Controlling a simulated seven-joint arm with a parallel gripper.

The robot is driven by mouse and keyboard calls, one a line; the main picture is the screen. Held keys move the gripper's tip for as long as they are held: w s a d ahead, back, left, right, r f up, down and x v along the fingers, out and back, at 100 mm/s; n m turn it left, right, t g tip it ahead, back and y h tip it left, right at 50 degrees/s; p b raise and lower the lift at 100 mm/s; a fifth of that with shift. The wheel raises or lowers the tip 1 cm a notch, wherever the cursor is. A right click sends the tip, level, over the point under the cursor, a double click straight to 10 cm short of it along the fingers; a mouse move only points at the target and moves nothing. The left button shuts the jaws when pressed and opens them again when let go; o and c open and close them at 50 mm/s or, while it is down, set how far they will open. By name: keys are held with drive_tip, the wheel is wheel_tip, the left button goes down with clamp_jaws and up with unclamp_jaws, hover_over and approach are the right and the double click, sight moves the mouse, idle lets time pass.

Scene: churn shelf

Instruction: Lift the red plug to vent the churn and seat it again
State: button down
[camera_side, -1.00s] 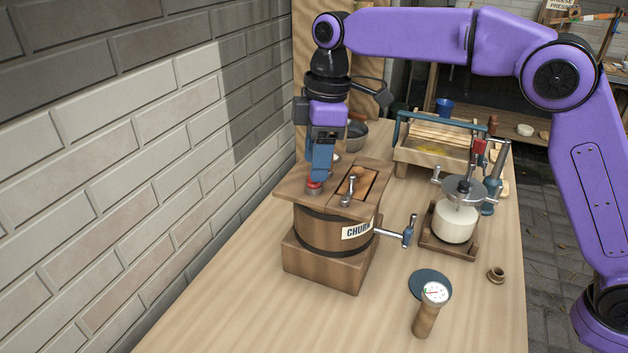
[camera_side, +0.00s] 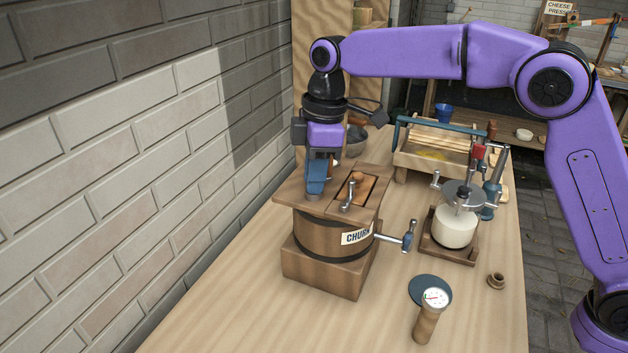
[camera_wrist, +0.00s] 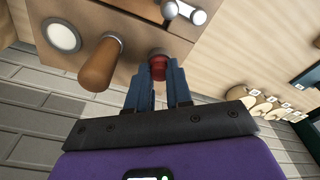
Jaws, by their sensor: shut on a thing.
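The wooden churn (camera_side: 318,235) stands on a block on the bench, with a label on its front and a crank at its right. My gripper (camera_side: 313,188) points down at the left part of the churn's flat top. The red plug (camera_wrist: 158,65) shows between my fingertips (camera_wrist: 158,75) in the wrist view, and my gripper is shut on it. A grey collar shows at the plug's far end. In the side view the fingers hide the plug; whether it is fully seated I cannot tell.
A metal handle (camera_side: 347,192) stands on the churn top beside my gripper. A brick wall (camera_side: 150,200) runs close on the left.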

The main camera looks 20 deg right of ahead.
drive_tip(key=shift+r, duration=0.1)
drive_tip(key=shift+r, duration=0.5)
drive_tip(key=s+d+r, duration=0.8)
drive_tip(key=s+r, duration=0.3)
drive_tip(key=shift+s+r, duration=0.3)
drive_tip(key=shift+r, duration=0.1)
drive_tip(key=w+a+f, duration=0.2)
drive_tip(key=w, duration=0.1)
drive_tip(key=w+a+f, duration=0.2)
drive_tip(key=w+a, duration=0.1)
drive_tip(key=w, duration=0.1)
drive_tip(key=w+a+f, duration=0.1)
drive_tip(key=w+a, duration=0.2)
drive_tip(key=w, duration=0.1)
drive_tip(key=shift+w+f, duration=0.25)
drive_tip(key=shift+f, duration=2.5)
drive_tip(key=shift+f, duration=1.2)
